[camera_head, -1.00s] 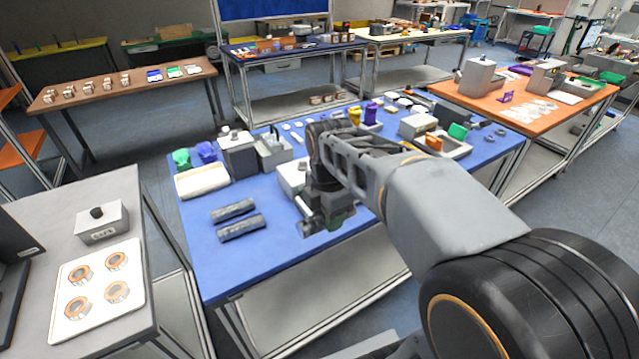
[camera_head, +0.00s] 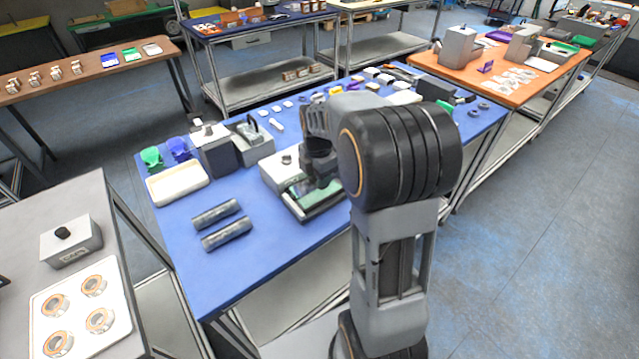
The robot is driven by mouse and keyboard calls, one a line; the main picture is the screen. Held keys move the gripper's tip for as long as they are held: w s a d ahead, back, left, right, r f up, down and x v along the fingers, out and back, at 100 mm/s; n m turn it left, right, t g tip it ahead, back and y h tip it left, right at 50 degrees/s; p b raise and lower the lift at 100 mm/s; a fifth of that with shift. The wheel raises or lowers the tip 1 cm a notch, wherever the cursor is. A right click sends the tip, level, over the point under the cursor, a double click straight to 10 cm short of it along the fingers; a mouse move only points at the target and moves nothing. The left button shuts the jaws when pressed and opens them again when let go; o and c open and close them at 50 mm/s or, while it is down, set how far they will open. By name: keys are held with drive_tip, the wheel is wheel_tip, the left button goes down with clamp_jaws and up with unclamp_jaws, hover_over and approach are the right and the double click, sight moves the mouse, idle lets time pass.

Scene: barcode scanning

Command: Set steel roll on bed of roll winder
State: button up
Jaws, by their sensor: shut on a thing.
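Two dark grey steel rolls, the upper one (camera_head: 215,213) and the lower one (camera_head: 227,235), lie side by side on the blue table (camera_head: 190,270). A grey machine with a green bed (camera_head: 318,205), which looks like the roll winder, stands right of them near the table's front edge. My gripper (camera_head: 322,178) points down over this bed. It is shut on a dark piece, apparently another steel roll, mostly hidden by the gripper. I cannot tell whether this piece touches the bed. My arm hides part of the table behind.
A cream tray (camera_head: 178,184), a dark grey box (camera_head: 218,152) and green and purple bins stand at the table's left back. Small parts and boxes line its back edge. A grey bench (camera_head: 25,225) with a ring tray (camera_head: 75,315) is at left. The blue table's front left is clear.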

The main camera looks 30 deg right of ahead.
sight(320, 194)
drive_tip(key=shift+w+d+f, duration=0.3)
drive_tip(key=shift+w+f, duration=0.05)
drive_tip(key=shift+f, duration=0.15)
drive_tip(key=shift+w+d+f, duration=0.3)
drive_tip(key=shift+f, duration=0.2)
drive_tip(key=shift+w+d+f, duration=0.1)
drive_tip(key=shift+w+f, duration=0.05)
drive_tip(key=shift+f, duration=1.55)
drive_tip(key=shift+f, duration=0.1)
drive_tip(key=shift+f, duration=0.1)
drive_tip(key=o, duration=1.2)
drive_tip(key=shift+o, duration=0.2)
